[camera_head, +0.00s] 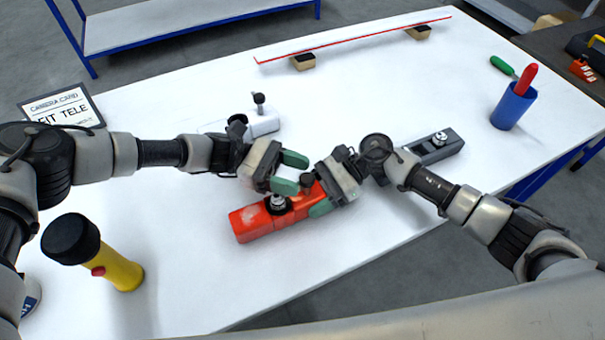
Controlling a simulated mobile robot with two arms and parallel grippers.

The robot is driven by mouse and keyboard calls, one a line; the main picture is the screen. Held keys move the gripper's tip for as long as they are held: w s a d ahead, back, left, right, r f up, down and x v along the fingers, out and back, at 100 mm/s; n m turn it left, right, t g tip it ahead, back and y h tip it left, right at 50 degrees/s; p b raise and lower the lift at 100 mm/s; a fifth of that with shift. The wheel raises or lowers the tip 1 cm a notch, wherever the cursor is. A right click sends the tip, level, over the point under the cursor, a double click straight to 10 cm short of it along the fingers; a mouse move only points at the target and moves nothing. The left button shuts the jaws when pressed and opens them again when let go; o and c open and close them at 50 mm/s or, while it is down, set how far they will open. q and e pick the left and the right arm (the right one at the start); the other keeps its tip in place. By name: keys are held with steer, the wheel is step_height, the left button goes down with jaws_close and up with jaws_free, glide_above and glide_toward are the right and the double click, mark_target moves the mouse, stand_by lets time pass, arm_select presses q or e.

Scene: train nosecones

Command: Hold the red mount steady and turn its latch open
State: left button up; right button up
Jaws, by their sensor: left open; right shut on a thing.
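The red mount (252,224) lies on the white table in front of me, its long side slanting up to the right. A silvery round fitting (278,202) sits on its top, and a dark knob (307,181) shows near its right end; I cannot tell which is the latch. My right gripper (314,194) is shut on the mount's right end, its green fingertips around it. My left gripper (290,172) is open, its green fingertips just above and behind the mount, close to the dark knob. The mount's right end is partly hidden by my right gripper.
A grey mount (442,146) lies right of my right gripper, and a white mount (262,123) stands behind my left arm. A yellow flashlight (121,271) stands front left, a sign card (62,108) back left, a blue cup (512,107) at right.

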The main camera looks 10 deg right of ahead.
arm_select(q)
steer(key=shift+x, duration=1.05)
steer(key=c, duration=0.9)
